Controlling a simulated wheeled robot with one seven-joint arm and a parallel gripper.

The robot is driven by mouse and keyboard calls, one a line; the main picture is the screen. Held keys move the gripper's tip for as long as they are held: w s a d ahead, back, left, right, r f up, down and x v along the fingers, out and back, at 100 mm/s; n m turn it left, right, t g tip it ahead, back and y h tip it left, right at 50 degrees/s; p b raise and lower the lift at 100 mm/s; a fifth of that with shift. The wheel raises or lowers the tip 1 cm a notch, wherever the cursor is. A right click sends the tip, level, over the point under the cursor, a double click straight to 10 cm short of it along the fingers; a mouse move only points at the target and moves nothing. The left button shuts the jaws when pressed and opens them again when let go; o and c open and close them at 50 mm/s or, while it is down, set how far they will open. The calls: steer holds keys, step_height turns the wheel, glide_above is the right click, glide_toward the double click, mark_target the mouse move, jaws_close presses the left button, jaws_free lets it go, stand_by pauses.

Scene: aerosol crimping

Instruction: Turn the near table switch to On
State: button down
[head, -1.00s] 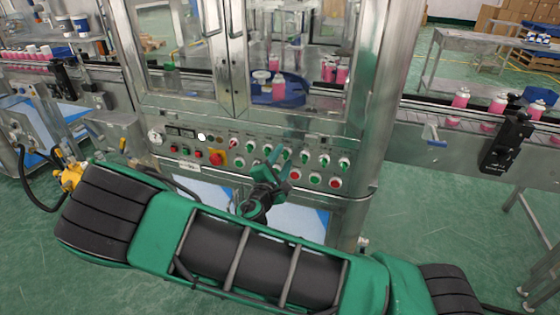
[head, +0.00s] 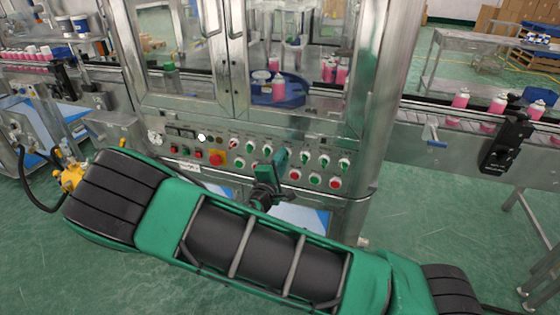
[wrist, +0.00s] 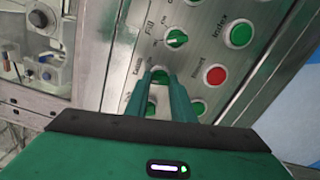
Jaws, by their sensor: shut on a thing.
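The control panel (head: 225,152) of the steel machine carries rows of green switch knobs and red and green buttons. In the wrist view my gripper (wrist: 162,73) has its two green fingers closed around a green switch knob (wrist: 160,78) with a blurred label beside it that seems to read "Table". The fingers hide much of this knob, so its setting cannot be told. The knob marked "Fill" (wrist: 176,39) is just beyond the fingertips. In the head view my gripper (head: 281,157) is at the panel's middle and covers the held knob.
A green "Index" button (wrist: 240,34) and a red "Reset" button (wrist: 216,76) lie right of the fingers. A red emergency button on a yellow plate (head: 217,158) is left of my gripper. Glass doors stand above the panel, and a conveyor (head: 465,121) runs to the right.

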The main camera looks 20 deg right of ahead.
steer(key=shift+f+m, duration=0.2)
steer(key=shift+m, duration=3.9)
steer(key=c, duration=1.5)
jaws_free()
steer(key=shift+r, duration=0.1)
steer(key=v, duration=1)
steer(key=shift+s+a, duration=0.25)
steer(key=shift+s, duration=0.05)
